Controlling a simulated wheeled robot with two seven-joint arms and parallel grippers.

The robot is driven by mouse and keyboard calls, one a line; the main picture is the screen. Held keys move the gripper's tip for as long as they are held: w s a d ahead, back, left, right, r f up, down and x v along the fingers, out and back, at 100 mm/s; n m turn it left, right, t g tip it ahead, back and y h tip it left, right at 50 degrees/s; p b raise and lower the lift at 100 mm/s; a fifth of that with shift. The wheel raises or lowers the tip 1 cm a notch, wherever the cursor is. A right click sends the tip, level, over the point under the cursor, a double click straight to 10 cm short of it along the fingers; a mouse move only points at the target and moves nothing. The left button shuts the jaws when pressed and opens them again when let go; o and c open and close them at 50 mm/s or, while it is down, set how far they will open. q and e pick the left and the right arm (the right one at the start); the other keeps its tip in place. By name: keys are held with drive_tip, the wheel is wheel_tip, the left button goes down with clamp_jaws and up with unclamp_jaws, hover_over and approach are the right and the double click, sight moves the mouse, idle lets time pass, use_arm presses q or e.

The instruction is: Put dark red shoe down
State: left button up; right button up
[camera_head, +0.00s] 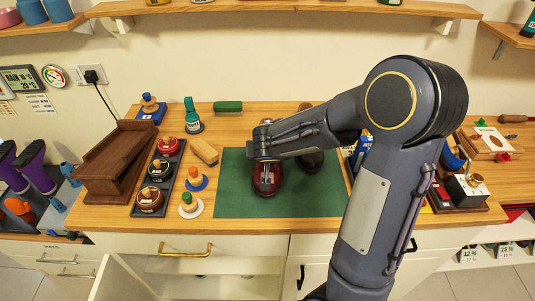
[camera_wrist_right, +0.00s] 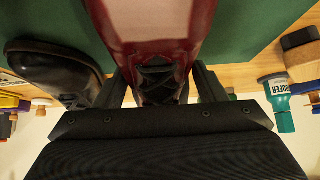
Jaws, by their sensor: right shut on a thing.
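The dark red shoe (camera_head: 267,181) is over the green mat (camera_head: 325,199) on the wooden counter, toe toward the counter's front edge. My right gripper (camera_head: 264,156) comes down over its rear part. In the right wrist view the two fingers (camera_wrist_right: 160,88) are on either side of the shoe (camera_wrist_right: 160,40) by its black laces, shut on it. I cannot tell whether the sole touches the mat. A dark shoe (camera_head: 310,160) is just right of it, partly hidden by my arm; it also shows in the wrist view (camera_wrist_right: 55,66). My left gripper is not in view.
Left of the mat are polish tins on a dark tray (camera_head: 142,190), a wooden brush (camera_head: 204,151) and small daubers. A teal bottle (camera_head: 193,116) and a green brush (camera_head: 228,107) stand behind. A brown wooden rack (camera_head: 113,165) is further left. The mat's left part is clear.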

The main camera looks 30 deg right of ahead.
drive_tip(key=shift+f, duration=0.15)
drive_tip(key=o, duration=1.3)
